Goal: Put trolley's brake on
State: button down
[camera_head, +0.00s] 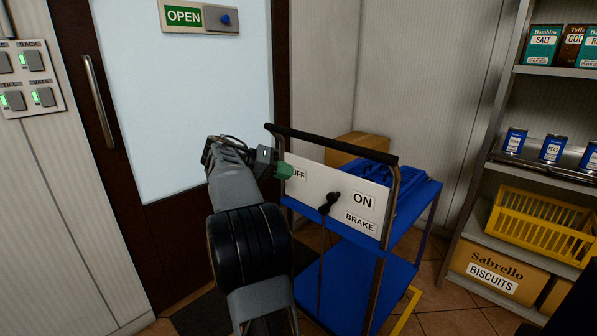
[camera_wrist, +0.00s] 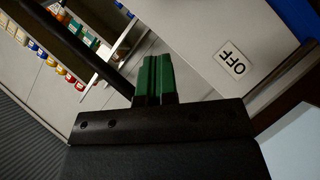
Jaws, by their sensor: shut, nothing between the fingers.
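The blue trolley (camera_head: 346,286) stands ahead of me with a black push bar (camera_head: 330,143). Its white brake panel (camera_head: 313,195) reads OFF at the left and ON, BRAKE at the right. A black brake lever (camera_head: 329,203) sticks out near the panel's middle, its knob a little nearer the ON side. My gripper (camera_head: 284,170) has green fingers and is at the panel's left end, by the OFF label. In the wrist view my gripper (camera_wrist: 154,78) is shut and empty, with the OFF label (camera_wrist: 233,62) to its right. The lever cannot be made out there.
A cardboard box (camera_head: 358,146) is on or behind the trolley. Shelves at the right hold tins, a yellow crate (camera_head: 537,222) and a biscuits box (camera_head: 497,272). A door with a metal handle (camera_head: 98,103) stands at the left, beside a switch panel (camera_head: 28,80).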

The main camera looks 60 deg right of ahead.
jog(key=shift+w+a+r, duration=0.2)
jog(key=shift+w+a, duration=0.1)
jog(key=shift+a, duration=0.1)
dwell(0.4)
jog(key=w+a+r+n+t+y+p, duration=0.1)
jog(key=a+r+n+t+p, duration=0.25)
jog(key=a+p, duration=0.4)
jog(key=w+a+r+n+t+y+p, duration=0.1)
jog(key=a+r+n+t+y+p, duration=0.2)
jog(key=a+p, duration=0.45)
jog(key=s+a+r+n+t+y+p, duration=0.1)
jog(key=s+a+n+t+y+p, duration=0.1)
jog(key=a+p, duration=0.3)
jog(key=s+a+r+n+t+y+p, duration=0.1)
jog(key=a+p, duration=0.4)
jog(key=a, duration=0.5)
jog(key=s+a+r+n+t+y+p, duration=0.1)
jog(key=s+a+n+t+y+p, duration=0.1)
jog(key=a, duration=0.6)
jog(key=s+n+y+p, duration=0.1)
jog(key=s+n+p, duration=0.1)
jog(key=n, duration=0.1)
jog(key=shift+s+a+r+n+t+p, duration=0.15)
jog(key=shift+a+r+n+t+p, duration=0.1)
jog(key=shift+r+n+t+p, duration=0.15)
jog(key=shift+d, duration=0.15)
